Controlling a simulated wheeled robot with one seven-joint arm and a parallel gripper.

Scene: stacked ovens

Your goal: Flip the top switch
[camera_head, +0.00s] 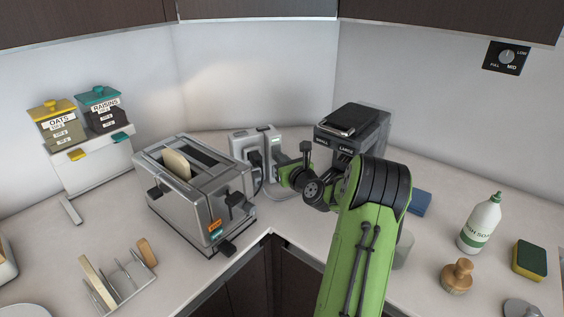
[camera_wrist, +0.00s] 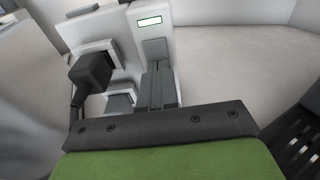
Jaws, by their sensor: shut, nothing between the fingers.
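A white power unit (camera_head: 244,143) stands against the back wall between the toaster and the dark box. The wrist view shows its pale face (camera_wrist: 183,48) up close, with a small lit label (camera_wrist: 149,22) near the top. A grey switch-like piece (camera_wrist: 154,48) sits below that label, and I take it to be the top switch. Its setting is not clear. My gripper (camera_head: 276,165) is at the front of the unit. In the wrist view its grey fingers (camera_wrist: 157,75) are together and empty, just below the grey piece. I cannot tell whether they touch it.
A black plug (camera_wrist: 91,70) with a cord sits in a socket left of my fingers. A toaster (camera_head: 195,190) with bread stands left of the unit. A dark box (camera_head: 353,130) stands right of it. A soap bottle (camera_head: 480,224) and brush (camera_head: 457,276) are farther right.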

